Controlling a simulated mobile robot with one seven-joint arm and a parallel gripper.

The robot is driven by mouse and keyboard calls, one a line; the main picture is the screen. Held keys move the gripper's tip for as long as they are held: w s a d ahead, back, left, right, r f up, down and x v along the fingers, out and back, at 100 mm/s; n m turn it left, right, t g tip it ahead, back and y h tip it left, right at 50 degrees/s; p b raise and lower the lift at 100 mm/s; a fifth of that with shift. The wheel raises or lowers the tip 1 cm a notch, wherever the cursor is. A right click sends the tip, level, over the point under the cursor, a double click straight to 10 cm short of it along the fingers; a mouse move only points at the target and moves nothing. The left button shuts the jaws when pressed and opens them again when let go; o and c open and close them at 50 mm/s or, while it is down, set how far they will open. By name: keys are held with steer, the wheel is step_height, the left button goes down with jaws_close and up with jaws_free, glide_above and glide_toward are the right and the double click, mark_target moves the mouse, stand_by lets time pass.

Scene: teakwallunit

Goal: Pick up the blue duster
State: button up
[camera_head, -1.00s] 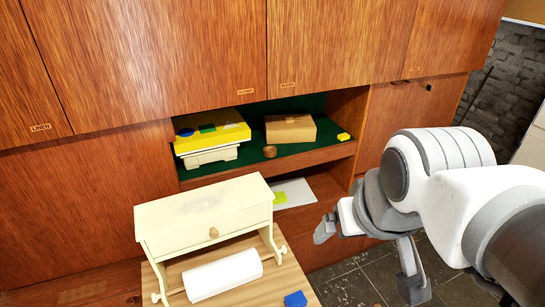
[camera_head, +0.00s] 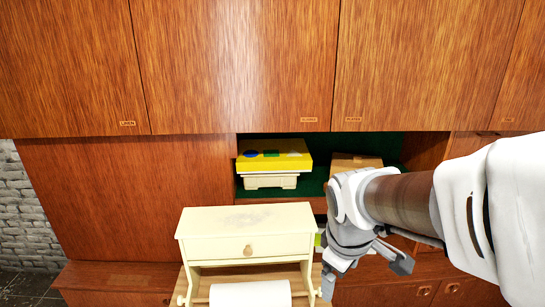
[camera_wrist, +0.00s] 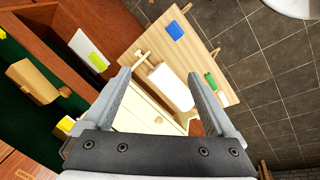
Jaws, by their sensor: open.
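A small blue block, which looks like the blue duster (camera_wrist: 175,31), lies on the light wooden tabletop (camera_wrist: 152,18) near its edge in the wrist view. It is out of the head view. My gripper (camera_wrist: 162,78) is open and empty, its two fingers well apart, with the blue block beyond the fingertips. In the head view my gripper (camera_head: 366,278) hangs just right of the cream drawer unit (camera_head: 250,220), partly in front of the cabinet. A flat blue piece (camera_head: 251,154) also lies on the yellow box (camera_head: 292,163) in the shelf niche.
A white paper roll (camera_wrist: 171,87) lies by the drawer unit; a green block (camera_wrist: 211,81) is on the tabletop. A brown box (camera_wrist: 34,81) stands in the green-lined niche. Dark floor tiles (camera_wrist: 261,65) beyond the tabletop look clear.

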steer(key=w+f+n+g+b, duration=0.1)
steer(key=w+f+n+b, duration=0.1)
steer(key=f, duration=0.9)
steer(key=w+f+n+g+b, duration=0.1)
steer(key=f+n+b, duration=0.3)
steer(key=f, duration=0.7)
steer(key=w+f+n+g+y+b, duration=0.1)
steer(key=w+f+n+b, duration=0.2)
steer(key=f, duration=0.9)
steer(key=shift+w+n+b, duration=0.3)
steer(key=shift+w+b, duration=0.05)
steer(key=shift+b, duration=0.45)
steer(key=shift+s+d+f+b, duration=0.15)
steer(key=shift+f+b, duration=0.75)
steer(key=shift+f, duration=1.7)
steer(key=shift+c, duration=0.2)
steer(key=c, duration=1.4)
steer(key=shift+r, duration=0.1)
